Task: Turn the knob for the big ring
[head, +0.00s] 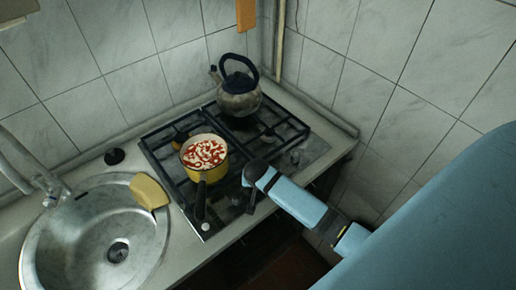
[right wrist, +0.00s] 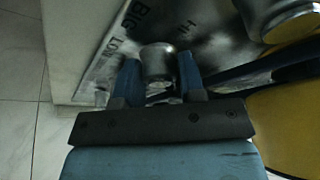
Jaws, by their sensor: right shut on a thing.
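My right gripper (head: 252,176) reaches the front right of the gas stove (head: 298,160). In the right wrist view its two blue fingers (right wrist: 159,76) are shut on a round metal knob (right wrist: 157,61), one finger on each side. Lettering "BIG" is on the steel panel (right wrist: 105,62) beside the knob, with "HI" and "LOW" marks around it. The gripper hides the knob in the head view. My left gripper is not in view.
A yellow pot (head: 222,172) with red-and-white contents sits on the near left of the stove, its dark handle (head: 201,199) toward the front. A kettle (head: 238,101) stands at the back. A sink (head: 65,240) and yellow sponge (head: 149,191) are at left.

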